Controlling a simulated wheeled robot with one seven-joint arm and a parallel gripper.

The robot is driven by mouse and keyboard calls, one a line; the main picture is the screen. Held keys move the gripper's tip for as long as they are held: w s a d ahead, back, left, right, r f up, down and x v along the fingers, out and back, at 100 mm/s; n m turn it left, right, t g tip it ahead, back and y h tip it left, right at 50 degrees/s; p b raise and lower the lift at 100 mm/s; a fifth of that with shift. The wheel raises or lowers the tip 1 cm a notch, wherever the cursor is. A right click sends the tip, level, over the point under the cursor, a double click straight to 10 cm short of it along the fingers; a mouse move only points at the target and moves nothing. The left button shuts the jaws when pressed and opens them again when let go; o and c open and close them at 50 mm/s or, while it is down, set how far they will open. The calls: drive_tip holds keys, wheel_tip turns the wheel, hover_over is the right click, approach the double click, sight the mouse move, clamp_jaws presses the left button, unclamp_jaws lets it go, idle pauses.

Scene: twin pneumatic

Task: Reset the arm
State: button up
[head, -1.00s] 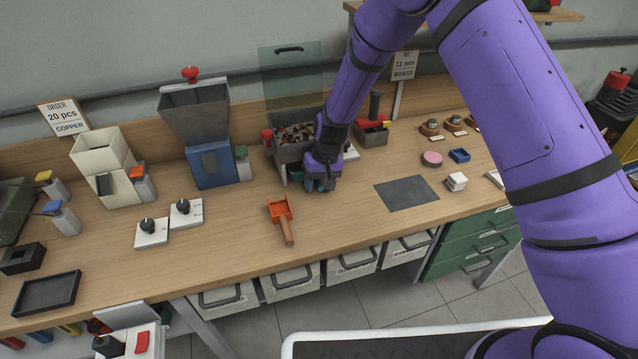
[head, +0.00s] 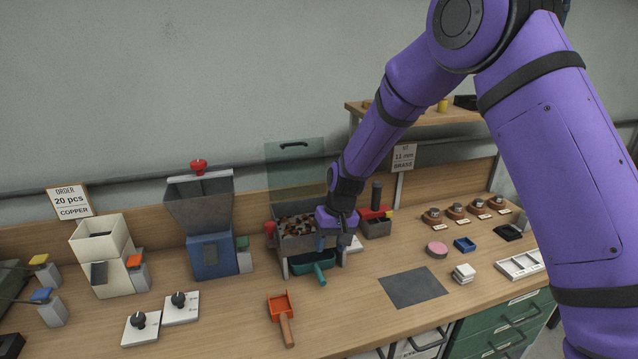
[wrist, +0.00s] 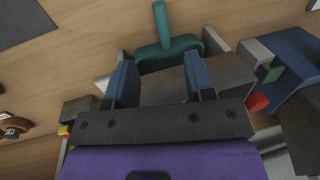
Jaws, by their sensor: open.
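My purple arm reaches over the bench in the head view. My gripper (head: 333,240) is in front of the grey bin of mixed small parts (head: 296,222). In the wrist view my gripper (wrist: 156,82) shows two blue fingers spread apart with nothing held between them. A teal scoop (head: 315,266) lies at the foot of the bin, its handle toward the front. In the wrist view the teal scoop (wrist: 166,50) is just beyond the fingertips, apart from them as far as I can tell.
An orange scoop (head: 281,305) lies on the bench to the left. A blue hopper machine (head: 212,252) and a cream one (head: 105,262) stand further left. A dark mat (head: 413,287) lies to the right. A shelf (head: 425,114) is above right.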

drive_tip(key=s+d+r+t, duration=0.1)
drive_tip(key=s+d+r, duration=0.35)
drive_tip(key=r, duration=0.35)
drive_tip(key=s+d+r+m+t, duration=0.1)
drive_tip(key=s+d+r, duration=0.2)
drive_tip(key=d+r, duration=0.4)
drive_tip(key=s+d+r+t, duration=0.1)
drive_tip(key=s+d+r, duration=0.3)
drive_tip(key=r, duration=0.5)
drive_tip(key=s+d+r+t, duration=0.1)
drive_tip(key=s+d+r, duration=0.1)
drive_tip(key=s, duration=0.5)
drive_tip(key=s+d+r+m+t+h, duration=0.1)
drive_tip(key=s+d+r, duration=0.1)
drive_tip(key=s+d, duration=0.3)
drive_tip(key=s+d+r+m+h, duration=0.1)
drive_tip(key=s+d+r, duration=0.1)
drive_tip(key=s, duration=0.7)
drive_tip(key=shift+s+d+r+t, duration=0.35)
drive_tip(key=shift+s+d+t, duration=0.05)
drive_tip(key=shift+d, duration=0.45)
